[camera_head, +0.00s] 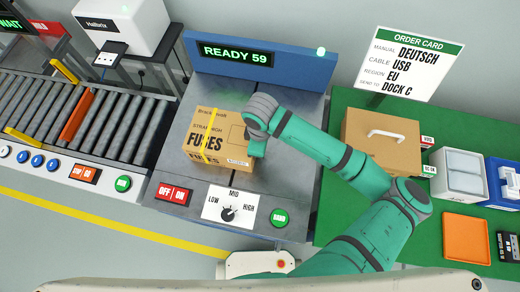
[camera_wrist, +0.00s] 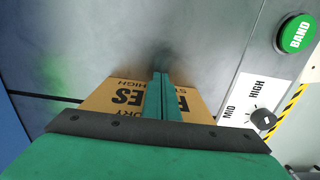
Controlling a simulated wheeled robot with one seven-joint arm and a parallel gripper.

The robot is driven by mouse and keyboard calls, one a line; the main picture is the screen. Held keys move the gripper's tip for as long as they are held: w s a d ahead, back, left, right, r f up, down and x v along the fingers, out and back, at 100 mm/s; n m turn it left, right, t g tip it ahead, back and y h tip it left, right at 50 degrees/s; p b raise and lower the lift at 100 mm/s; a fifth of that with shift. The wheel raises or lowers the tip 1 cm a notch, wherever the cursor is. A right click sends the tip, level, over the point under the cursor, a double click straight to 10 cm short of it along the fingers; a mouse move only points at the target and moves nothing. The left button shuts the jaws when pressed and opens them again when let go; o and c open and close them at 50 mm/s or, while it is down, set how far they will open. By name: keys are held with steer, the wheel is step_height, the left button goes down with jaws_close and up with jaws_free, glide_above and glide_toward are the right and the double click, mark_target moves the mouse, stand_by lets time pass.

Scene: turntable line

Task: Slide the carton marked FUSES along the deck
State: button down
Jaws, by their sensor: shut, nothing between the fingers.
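The brown carton marked FUSES (camera_head: 207,138), with a yellow strap, stands on the grey metal deck (camera_head: 284,178). In the wrist view part of the carton (camera_wrist: 126,97) shows behind my fingers, its lettering upside down. My gripper (camera_head: 257,148) is low at the carton's right side in the head view. Its fingers (camera_wrist: 161,78) are together and empty in the wrist view. I cannot tell whether they touch the carton. My wrist hides part of the carton's right edge.
A panel with a LOW-MID-HIGH knob (camera_head: 229,213), OFF/ON switch (camera_head: 173,193) and green button (camera_head: 280,218) fronts the deck. A READY 59 display (camera_head: 236,54) stands behind. A roller conveyor (camera_head: 95,120) is left; a green table (camera_head: 340,210) with a handled box (camera_head: 381,140) is right.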

steer(key=shift+d, duration=0.1)
steer(key=d, duration=0.2)
steer(key=s+d, duration=0.1)
steer(key=d, duration=0.1)
steer(key=shift+d, duration=0.1)
step_height(320, 180, up, 10)
steer(key=shift+a, duration=0.2)
stand_by(0.3)
